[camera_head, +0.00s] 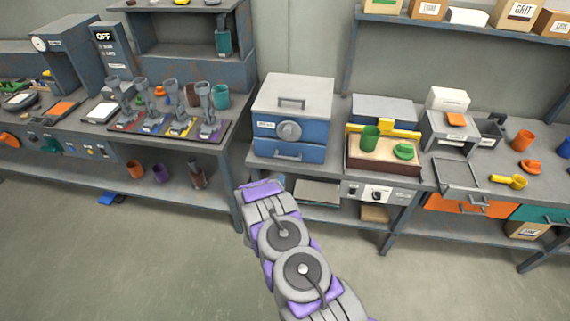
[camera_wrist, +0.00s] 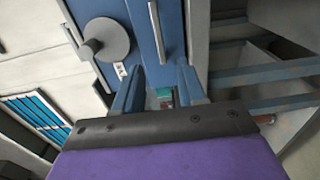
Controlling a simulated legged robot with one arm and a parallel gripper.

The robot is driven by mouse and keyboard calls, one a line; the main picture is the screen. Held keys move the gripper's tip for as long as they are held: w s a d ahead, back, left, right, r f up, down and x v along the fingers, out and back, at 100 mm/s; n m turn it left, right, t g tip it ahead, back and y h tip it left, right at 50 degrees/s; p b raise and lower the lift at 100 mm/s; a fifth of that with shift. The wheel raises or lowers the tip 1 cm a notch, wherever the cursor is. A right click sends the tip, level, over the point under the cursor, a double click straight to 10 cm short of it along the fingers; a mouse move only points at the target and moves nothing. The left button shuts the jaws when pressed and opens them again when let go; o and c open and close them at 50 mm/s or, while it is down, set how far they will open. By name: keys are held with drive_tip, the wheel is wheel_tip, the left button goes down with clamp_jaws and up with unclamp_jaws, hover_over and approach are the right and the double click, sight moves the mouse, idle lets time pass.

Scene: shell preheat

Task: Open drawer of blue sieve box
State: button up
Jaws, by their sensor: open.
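The blue sieve box (camera_head: 261,131) stands on the bench in the head view, with a grey lid and a round grey dial. Its drawer (camera_head: 313,154) is the low blue front with a bar handle (camera_head: 288,156), and it looks shut. In the wrist view the dial (camera_wrist: 104,40) and the drawer handle (camera_wrist: 156,30) show turned sideways. My gripper (camera_wrist: 160,88) is open, its two blue fingers pointing at the drawer front, with the near end of the handle between their lines. Contact cannot be told. In the head view my arm hides most of the gripper.
Right of the box stands a sand tray (camera_head: 382,165) with a green cup (camera_head: 370,138). A lower shelf (camera_head: 318,192) lies under the bench. Open floor (camera_head: 130,260) lies in front.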

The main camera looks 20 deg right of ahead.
sight(287, 159)
drive_tip(key=b+x, duration=0.2)
drive_tip(key=x, duration=1)
drive_tip(key=shift+w+d, duration=0.2)
drive_tip(key=shift+w, duration=0.1)
drive_tip(key=shift+c, duration=0.4)
clamp_jaws()
drive_tip(key=shift+s, duration=0.1)
